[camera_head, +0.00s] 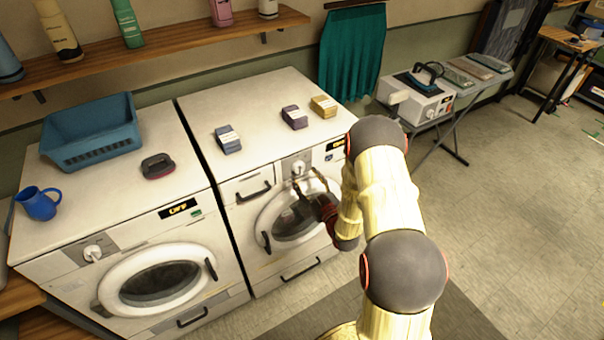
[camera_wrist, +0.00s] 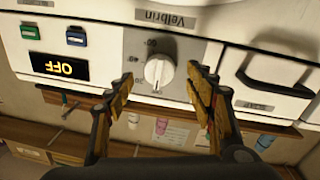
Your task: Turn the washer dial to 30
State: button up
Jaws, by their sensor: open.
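The washer (camera_head: 262,176) is the white right-hand machine with a drawer and a round door. Its white dial (camera_head: 298,168) sits on a grey panel at the top front. The display (camera_wrist: 58,67) reads OFF in yellow. My gripper (camera_head: 306,181) is in front of the panel, just below the dial. In the wrist view its open fingers (camera_wrist: 160,84) are on either side of the dial, with nothing held; contact is not visible.
A second white machine (camera_head: 165,225) with its own dial stands at left, bearing a blue basket (camera_head: 92,135), a blue mug (camera_head: 38,203) and a brush (camera_head: 158,166). Small boxes (camera_head: 295,118) lie on the washer. The drawer handle (camera_wrist: 268,82) is beside the dial. An ironing board (camera_head: 470,75) stands behind.

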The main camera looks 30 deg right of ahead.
aim_at(302, 171)
jog(key=shift+w+d, duration=0.1)
jog(key=shift+w, duration=1.6)
jog(key=shift+c, duration=0.5)
jog(key=c, duration=1.1)
